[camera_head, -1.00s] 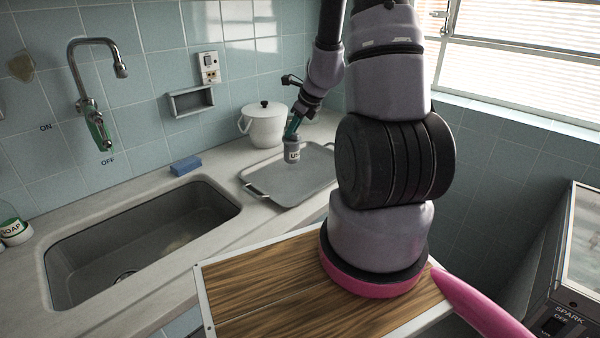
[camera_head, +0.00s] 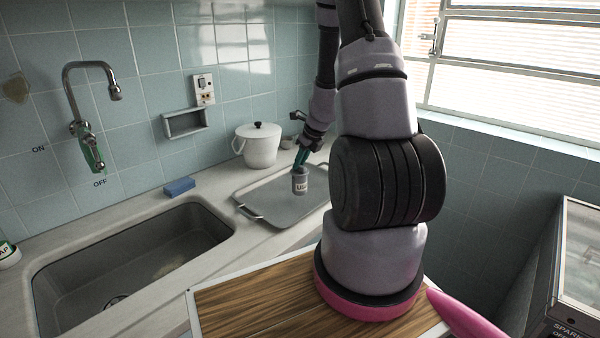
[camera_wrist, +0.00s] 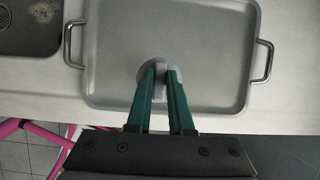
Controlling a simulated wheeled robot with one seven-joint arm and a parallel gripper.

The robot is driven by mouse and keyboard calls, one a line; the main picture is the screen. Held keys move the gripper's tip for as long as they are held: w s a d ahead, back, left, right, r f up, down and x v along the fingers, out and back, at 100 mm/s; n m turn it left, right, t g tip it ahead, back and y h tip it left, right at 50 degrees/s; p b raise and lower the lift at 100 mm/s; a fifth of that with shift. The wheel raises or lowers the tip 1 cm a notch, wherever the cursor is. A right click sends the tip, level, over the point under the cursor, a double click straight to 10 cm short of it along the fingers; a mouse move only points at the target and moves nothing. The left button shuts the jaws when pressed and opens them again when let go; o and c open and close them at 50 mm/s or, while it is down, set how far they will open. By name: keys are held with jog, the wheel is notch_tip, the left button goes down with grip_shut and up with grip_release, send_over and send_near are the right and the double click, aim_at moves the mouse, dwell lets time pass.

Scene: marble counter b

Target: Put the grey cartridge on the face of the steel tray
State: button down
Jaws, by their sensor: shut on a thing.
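The grey cartridge (camera_head: 300,181) is a small upright cylinder with a pale label. My gripper (camera_head: 302,160) is shut on its top, with green fingers on either side. In the wrist view the cartridge (camera_wrist: 159,76) shows as a round grey top between the fingertips (camera_wrist: 160,75), over the lower middle of the tray. The steel tray (camera_head: 262,205) is a flat grey rectangle with a raised rim and wire handles at its ends; it also fills the middle of the wrist view (camera_wrist: 200,40). I cannot tell whether the cartridge's base touches the tray's face.
A white lidded pot (camera_head: 259,147) stands behind the tray by the tiled wall. A sink (camera_head: 130,262) lies to the left, with a blue sponge (camera_head: 179,186) at its back edge. The rest of the tray's face is clear.

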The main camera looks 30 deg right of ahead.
aim_at(299, 179)
jog(key=shift+f, duration=1.7)
jog(key=c, duration=0.8)
grip_release()
